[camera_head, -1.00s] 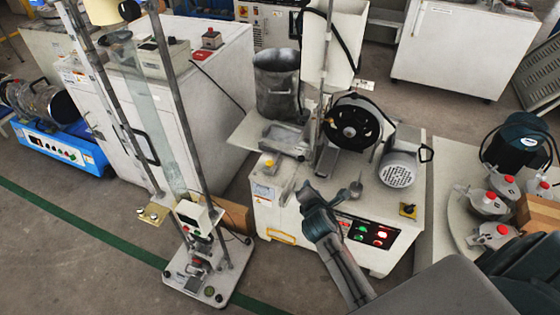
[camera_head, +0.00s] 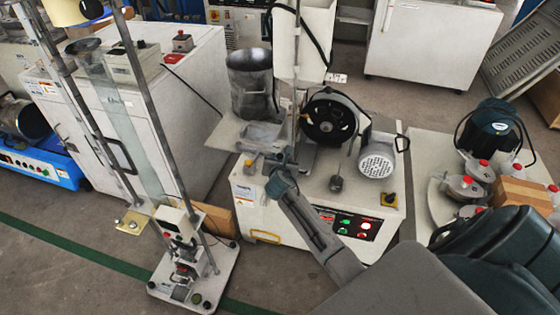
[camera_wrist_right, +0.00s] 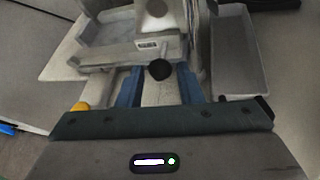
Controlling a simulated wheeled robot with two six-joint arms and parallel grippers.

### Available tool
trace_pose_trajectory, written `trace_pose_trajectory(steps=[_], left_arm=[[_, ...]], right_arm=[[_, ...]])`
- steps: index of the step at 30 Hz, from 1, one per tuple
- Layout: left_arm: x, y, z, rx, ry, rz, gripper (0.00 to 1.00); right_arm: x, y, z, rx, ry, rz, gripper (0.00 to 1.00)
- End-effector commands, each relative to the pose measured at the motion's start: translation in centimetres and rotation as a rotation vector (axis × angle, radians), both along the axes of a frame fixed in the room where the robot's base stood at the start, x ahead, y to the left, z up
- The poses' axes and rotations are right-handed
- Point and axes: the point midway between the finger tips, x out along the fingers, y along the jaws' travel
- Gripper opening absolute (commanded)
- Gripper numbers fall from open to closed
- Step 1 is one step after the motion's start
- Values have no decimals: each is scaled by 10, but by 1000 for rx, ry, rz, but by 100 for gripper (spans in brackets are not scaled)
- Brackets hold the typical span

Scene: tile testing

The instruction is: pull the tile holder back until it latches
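The machine (camera_head: 345,195) stands in the middle of the head view, with a black wheel on top. What looks like the tile holder, a grey metal block with a small label (camera_wrist_right: 147,44), is in the right wrist view. A round black knob (camera_wrist_right: 160,70) is at its near side. My right gripper (camera_wrist_right: 158,88) is open, its two blue fingers either side of the knob with gaps showing. In the head view my right gripper (camera_head: 285,165) is at the machine's top, its fingertips hard to make out. It partly hides the holder there. My left gripper is not in view.
A grey metal pot (camera_head: 250,85) stands on the machine's left back. A tall rod stand (camera_head: 190,275) is on the floor to the left. A table at the right holds red-capped containers (camera_head: 465,187) and a cardboard box (camera_head: 520,193). A button panel (camera_head: 345,222) faces front.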

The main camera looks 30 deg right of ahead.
Motion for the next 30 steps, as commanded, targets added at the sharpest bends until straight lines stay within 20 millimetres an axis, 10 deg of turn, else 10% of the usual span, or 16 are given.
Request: trace_pose_trajectory(steps=[12, 18, 30], left_arm=[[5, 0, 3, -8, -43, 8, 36], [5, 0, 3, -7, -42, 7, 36], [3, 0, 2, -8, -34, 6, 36]], right_arm=[[8, -6, -4, 1, -1, 0, 33], [8, -6, -4, 1, -1, 0, 0], [33, 16, -4, 4, -1, -1, 0]])
